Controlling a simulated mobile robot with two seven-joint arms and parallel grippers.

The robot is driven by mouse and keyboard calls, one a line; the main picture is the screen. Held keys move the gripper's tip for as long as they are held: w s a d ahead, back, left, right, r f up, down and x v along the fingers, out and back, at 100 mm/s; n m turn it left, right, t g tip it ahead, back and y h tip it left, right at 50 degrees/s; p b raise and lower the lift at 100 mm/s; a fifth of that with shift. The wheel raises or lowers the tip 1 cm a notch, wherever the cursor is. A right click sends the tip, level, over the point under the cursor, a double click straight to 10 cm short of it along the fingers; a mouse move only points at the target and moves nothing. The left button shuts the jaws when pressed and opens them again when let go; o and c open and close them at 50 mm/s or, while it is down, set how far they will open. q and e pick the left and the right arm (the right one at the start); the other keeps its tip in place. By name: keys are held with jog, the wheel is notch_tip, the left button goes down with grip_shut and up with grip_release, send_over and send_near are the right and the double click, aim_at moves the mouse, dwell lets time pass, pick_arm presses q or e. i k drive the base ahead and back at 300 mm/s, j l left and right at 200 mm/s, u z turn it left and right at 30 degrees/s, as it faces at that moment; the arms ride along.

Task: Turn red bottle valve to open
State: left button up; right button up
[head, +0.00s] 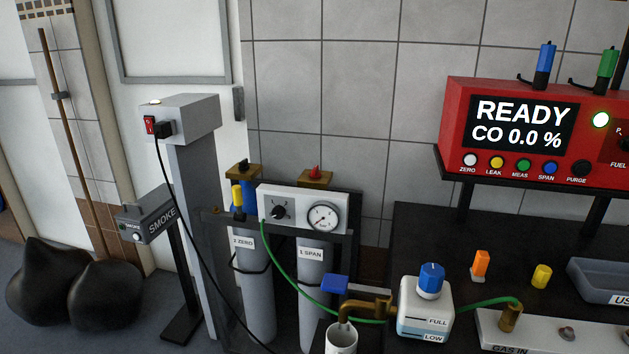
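The red bottle valve (314,171) is a small red knob on a brass block on top of the grey bottle labelled SPAN (312,270). A white panel (272,202) with a black knob and a round gauge (323,217) sits in front of both bottle tops. The valve's turn position is too small to tell. Neither of my grippers is in the head view.
A grey post (195,200) with a red switch and black cable stands left of the bottles. A brass tap (360,306), a white container with a blue cap (431,280) and a green hose (283,270) are in front. A red analyser (530,125) reads READY at right.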

aim_at(314, 173)
jog(key=k, duration=0.55)
jog(key=k+z, duration=0.1)
jog(key=z, duration=2.65)
jog(key=k+j+z, duration=0.1)
jog(key=j, duration=0.3)
jog(key=k+j+z, duration=0.1)
jog(key=k+j, duration=0.15)
jog(key=j, duration=0.15)
jog(key=k+j, duration=0.15)
jog(key=j, duration=0.2)
jog(key=k+j, duration=0.15)
jog(key=j, duration=0.25)
jog(key=k+j, duration=0.15)
jog(key=j, duration=0.2)
jog(key=k+j, duration=0.15)
jog(key=j, duration=0.2)
jog(key=k+j, duration=0.15)
jog(key=j, duration=0.25)
jog(key=k+j, duration=0.15)
jog(key=j, duration=0.2)
jog(key=k+j, duration=0.15)
jog(key=j, duration=0.2)
